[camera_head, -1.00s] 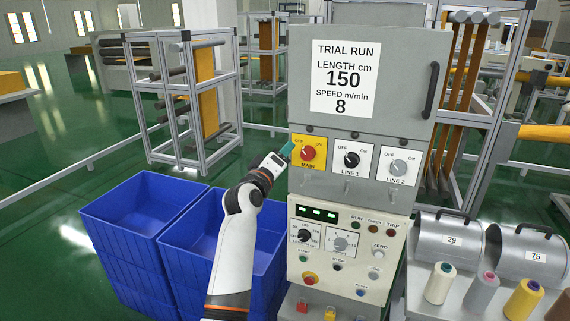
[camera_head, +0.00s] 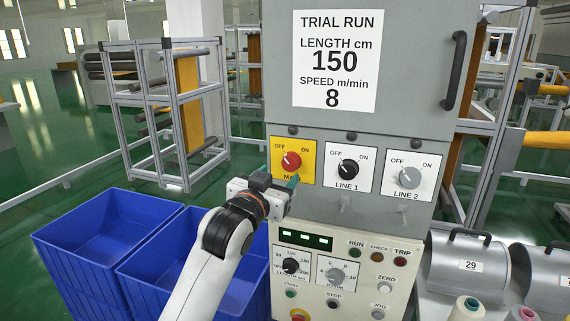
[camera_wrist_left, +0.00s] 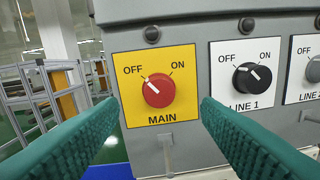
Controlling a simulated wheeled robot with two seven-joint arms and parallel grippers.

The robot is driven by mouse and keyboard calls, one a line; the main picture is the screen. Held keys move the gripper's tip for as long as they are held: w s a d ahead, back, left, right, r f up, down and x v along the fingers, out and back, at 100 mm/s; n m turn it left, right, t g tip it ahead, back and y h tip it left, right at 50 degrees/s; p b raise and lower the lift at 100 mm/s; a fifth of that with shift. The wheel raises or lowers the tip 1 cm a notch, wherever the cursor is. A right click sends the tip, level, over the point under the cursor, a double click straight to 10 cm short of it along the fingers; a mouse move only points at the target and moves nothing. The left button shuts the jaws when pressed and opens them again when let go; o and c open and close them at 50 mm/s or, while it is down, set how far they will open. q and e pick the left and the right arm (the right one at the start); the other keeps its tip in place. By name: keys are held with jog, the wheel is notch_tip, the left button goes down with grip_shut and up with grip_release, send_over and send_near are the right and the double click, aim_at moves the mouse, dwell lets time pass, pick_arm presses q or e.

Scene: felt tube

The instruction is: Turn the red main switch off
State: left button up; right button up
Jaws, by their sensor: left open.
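The red main switch (camera_head: 291,162) is a round knob on a yellow plate (camera_head: 304,148) marked OFF, ON and MAIN. In the left wrist view the red main switch (camera_wrist_left: 158,91) shows whole, its white mark pointing up-left toward OFF. My left gripper (camera_head: 284,186) is at the plate's lower left in the head view and covers part of the MAIN label. In the left wrist view my left gripper (camera_wrist_left: 160,106) is open, with teal fingers on either side of the knob, apart from it and empty. My right gripper is in no view.
The LINE 1 switch (camera_head: 348,168) and LINE 2 switch (camera_head: 409,177) sit right of the main switch. Below is a control panel (camera_head: 322,260) with lit displays and knobs. Blue bins (camera_head: 70,222) stand at left. A grey cabinet door (camera_head: 415,90) is above.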

aim_at(289, 163)
pick_arm(q)
jog(key=x, duration=0.4)
jog(key=shift+w+r+p, duration=0.1)
jog(key=shift+w+p, duration=0.1)
jog(key=shift+p, duration=0.2)
jog(key=shift+w+d, duration=0.25)
jog(key=shift+w, duration=0.3)
jog(key=shift+w+d, duration=0.1)
jog(key=shift+w, duration=0.1)
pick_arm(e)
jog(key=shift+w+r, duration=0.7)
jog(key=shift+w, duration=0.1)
pick_arm(q)
jog(key=c, duration=1)
jog(key=shift+n+p, duration=0.45)
jog(key=shift+n, duration=0.35)
jog(key=o, duration=1)
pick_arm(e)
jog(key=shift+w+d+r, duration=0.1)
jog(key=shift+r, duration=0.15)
